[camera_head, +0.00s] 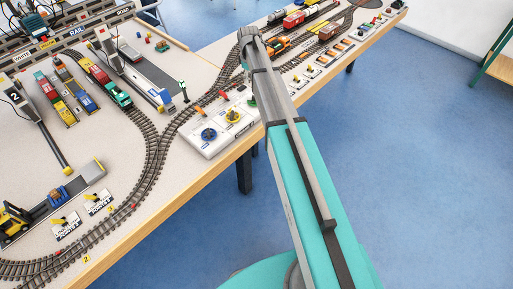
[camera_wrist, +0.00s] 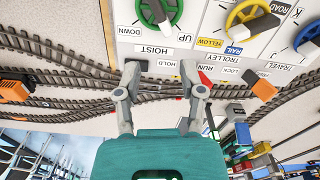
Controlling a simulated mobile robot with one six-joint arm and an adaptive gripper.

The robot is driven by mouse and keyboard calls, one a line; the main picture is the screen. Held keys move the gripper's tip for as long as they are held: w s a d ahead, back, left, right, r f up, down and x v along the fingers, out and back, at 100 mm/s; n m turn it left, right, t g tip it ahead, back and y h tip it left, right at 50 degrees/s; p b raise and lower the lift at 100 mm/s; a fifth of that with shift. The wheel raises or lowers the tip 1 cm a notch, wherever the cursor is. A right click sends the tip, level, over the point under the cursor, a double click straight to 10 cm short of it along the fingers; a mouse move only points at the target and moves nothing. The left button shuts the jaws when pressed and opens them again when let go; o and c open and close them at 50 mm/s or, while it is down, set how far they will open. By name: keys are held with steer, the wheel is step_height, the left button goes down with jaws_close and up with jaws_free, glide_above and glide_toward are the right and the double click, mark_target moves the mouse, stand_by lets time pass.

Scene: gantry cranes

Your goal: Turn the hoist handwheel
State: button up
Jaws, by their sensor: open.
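The hoist handwheel (camera_wrist: 177,14) is a green ring with a dark grip knob, cut off by the top edge of the wrist view. It sits on the white control panel (camera_wrist: 205,18), above the label HOIST. My gripper (camera_wrist: 160,75) is open and empty, its two fingers apart, pointing at the panel's edge just below the HOIST label. The handwheel lies beyond the fingertips, not between them. In the head view the panel (camera_head: 196,148) shows at the table's front edge; my arm covers much of its right end and my gripper is mostly hidden.
A yellow wheel (camera_wrist: 238,14) marked TROLLEY and a blue wheel (camera_wrist: 300,37) marked TRAVEL share the panel. A red lever (camera_wrist: 205,79) stands near the RUN label. Model tracks (camera_wrist: 60,75) run beside the panel. An orange piece (camera_wrist: 264,88) is right of the fingers.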

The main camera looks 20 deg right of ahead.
steer(key=shift+r+p, duration=2)
steer(key=shift+r, duration=0.35)
steer(key=s+a+f+m+b, duration=0.2)
steer(key=s+f+b, duration=0.2)
steer(key=s, duration=0.6)
steer(key=s+a+f+m+b, duration=0.2)
steer(key=s+f+b, duration=0.3)
steer(key=s, duration=0.5)
steer(key=s+a+f+m+b, duration=0.2)
steer(key=s+f+m+b, duration=0.2)
steer(key=s, duration=0.7)
steer(key=shift+f, duration=0.25)
